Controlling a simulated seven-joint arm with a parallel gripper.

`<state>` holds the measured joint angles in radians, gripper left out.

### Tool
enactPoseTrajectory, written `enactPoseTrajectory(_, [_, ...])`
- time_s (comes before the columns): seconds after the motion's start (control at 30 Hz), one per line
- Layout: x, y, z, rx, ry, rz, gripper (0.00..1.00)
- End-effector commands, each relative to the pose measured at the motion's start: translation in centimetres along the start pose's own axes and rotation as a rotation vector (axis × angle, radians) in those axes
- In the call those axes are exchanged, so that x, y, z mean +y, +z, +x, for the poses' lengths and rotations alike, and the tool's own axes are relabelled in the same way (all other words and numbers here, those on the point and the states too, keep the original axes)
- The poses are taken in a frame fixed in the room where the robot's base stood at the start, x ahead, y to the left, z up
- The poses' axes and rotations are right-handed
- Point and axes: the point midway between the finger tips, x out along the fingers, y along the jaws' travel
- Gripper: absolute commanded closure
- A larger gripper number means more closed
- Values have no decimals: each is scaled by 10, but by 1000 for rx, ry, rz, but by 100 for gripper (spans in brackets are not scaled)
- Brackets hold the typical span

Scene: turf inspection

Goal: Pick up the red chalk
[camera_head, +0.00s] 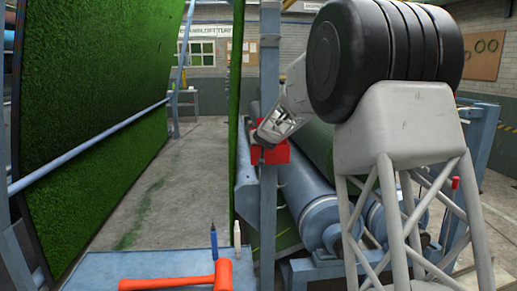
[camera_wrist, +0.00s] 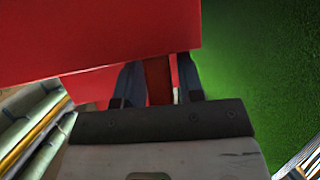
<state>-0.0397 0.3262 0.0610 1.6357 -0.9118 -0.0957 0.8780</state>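A dark red upright piece (camera_wrist: 158,82), which looks like the red chalk, stands between the two fingers of my gripper (camera_wrist: 160,80) in the wrist view. Its upper end is hidden by a large red surface. A thin gap seems to show beside the right finger, and I cannot tell whether the fingers press on it. In the head view my gripper (camera_head: 262,142) is at the red box (camera_head: 277,154) on the blue post. No chalk shows there, and my arm hides part of the area.
The blue post (camera_head: 268,215) and blue rollers (camera_head: 310,195) stand close by. Green turf (camera_head: 90,90) hangs at left. The floor between is clear.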

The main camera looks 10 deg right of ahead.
Motion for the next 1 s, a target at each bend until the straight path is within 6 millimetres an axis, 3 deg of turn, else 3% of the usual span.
enactPoseTrajectory(0.43, [0, 0, 0, 0, 0, 0, 65])
enactPoseTrajectory(0.7, [0, 0, 0, 0, 0, 0, 100])
enactPoseTrajectory(1.0, [0, 0, 0, 0, 0, 0, 100])
